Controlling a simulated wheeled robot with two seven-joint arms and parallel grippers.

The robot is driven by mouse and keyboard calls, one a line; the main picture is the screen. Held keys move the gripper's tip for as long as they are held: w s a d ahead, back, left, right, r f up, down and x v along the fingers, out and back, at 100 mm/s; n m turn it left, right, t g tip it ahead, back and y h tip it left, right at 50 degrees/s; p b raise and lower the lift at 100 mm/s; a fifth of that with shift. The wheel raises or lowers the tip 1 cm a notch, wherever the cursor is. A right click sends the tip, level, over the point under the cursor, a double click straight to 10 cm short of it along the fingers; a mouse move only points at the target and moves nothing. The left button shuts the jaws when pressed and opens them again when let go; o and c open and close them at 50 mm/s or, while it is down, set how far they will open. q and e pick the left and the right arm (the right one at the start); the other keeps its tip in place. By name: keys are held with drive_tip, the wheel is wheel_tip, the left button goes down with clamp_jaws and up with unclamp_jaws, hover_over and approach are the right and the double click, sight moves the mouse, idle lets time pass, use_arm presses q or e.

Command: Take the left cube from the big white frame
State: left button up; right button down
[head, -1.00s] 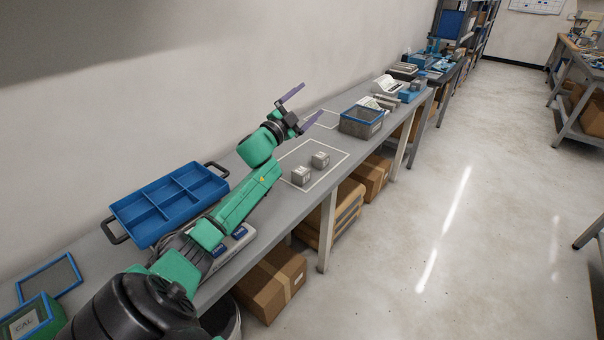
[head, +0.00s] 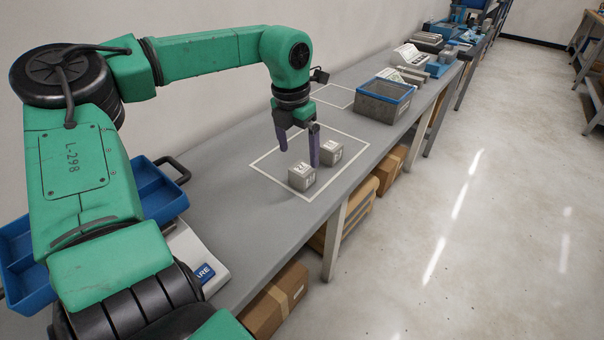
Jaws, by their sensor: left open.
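Two grey cubes with white labels stand inside the big white frame (head: 267,174) marked on the grey bench. The left cube (head: 301,177) is nearer to me. The other cube (head: 331,152) stands behind it to the right. My left gripper (head: 299,158) points down above the frame with its two purple fingers apart and nothing between them. Its fingertips show just behind the left cube in the picture, and one finger partly covers the gap between the cubes. I cannot tell whether a finger touches either cube. My right gripper is not in view.
A grey bin with a blue rim (head: 384,98) stands farther along the bench, beside a smaller white frame (head: 334,96). A blue compartment tray (head: 152,190) is at the left, partly hidden by my arm. Cardboard boxes (head: 278,302) lie under the bench.

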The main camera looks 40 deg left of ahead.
sight(302, 168)
use_arm(q)
drive_tip(key=f, duration=0.4)
drive_tip(key=w+f+p, duration=0.1)
drive_tip(key=f, duration=0.1)
drive_tip(key=shift+d+f, duration=0.15)
drive_tip(key=shift+f, duration=0.15)
drive_tip(key=shift+w+f, duration=0.1)
drive_tip(key=shift+f, duration=0.1)
drive_tip(key=c, duration=1.3)
clamp_jaws()
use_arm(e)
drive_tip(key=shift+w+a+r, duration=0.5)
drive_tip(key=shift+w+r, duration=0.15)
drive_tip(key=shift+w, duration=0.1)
